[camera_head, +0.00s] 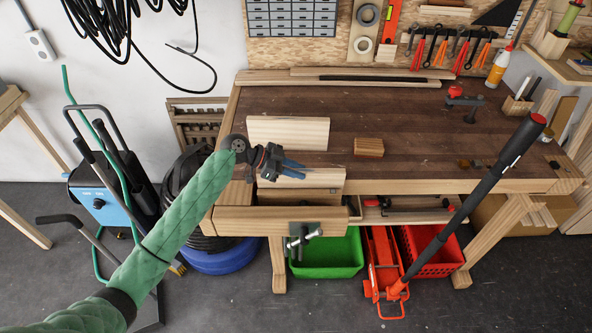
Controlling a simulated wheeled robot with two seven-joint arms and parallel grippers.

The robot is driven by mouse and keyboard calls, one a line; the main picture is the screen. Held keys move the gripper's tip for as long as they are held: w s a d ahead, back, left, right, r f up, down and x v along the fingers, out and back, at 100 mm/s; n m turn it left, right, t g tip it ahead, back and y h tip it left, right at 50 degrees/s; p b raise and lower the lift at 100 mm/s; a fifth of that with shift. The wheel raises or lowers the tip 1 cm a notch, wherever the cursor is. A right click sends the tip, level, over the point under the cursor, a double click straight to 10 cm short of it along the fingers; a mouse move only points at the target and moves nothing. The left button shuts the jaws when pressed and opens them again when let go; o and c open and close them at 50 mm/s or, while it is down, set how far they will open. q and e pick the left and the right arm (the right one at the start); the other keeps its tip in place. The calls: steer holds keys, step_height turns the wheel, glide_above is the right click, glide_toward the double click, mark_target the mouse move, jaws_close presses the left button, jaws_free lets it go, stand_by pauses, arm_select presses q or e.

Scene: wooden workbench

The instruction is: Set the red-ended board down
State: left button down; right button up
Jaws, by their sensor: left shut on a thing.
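A pale wooden board (318,181) is at the front left edge of the bench, just behind the wooden vise jaw. My left gripper (292,169) is at its upper edge and is shut on it; the fingers cover part of that edge. I see no red end on this board; whether it is hidden I cannot tell. A second pale board (288,132) is on the bench behind the gripper, apart from it, and shows no red end either. My right gripper is not in view.
The workbench (430,130) has a clear brown top in the middle. A small wood block (369,147) lies right of the boards. The vise (280,220) juts from the front. A jack handle (470,200) leans up past the front right edge.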

arm_select(q)
steer(key=shift+w+f, duration=0.1)
steer(key=shift+f, duration=0.55)
steer(key=c, duration=1.3)
jaws_free()
steer(key=shift+o, duration=0.2)
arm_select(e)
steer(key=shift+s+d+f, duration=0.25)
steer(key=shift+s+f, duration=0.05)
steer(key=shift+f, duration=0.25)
arm_select(q)
steer(key=shift+a, duration=0.1)
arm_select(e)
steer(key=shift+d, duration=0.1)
arm_select(q)
steer(key=shift+a, duration=0.2)
steer(key=b+v, duration=0.4)
steer(key=v, duration=0.6)
steer(key=shift+a+r, duration=0.1)
steer(key=shift+a, duration=0.1)
steer(key=shift+a+r, duration=0.35)
steer(key=shift+a, duration=0.05)
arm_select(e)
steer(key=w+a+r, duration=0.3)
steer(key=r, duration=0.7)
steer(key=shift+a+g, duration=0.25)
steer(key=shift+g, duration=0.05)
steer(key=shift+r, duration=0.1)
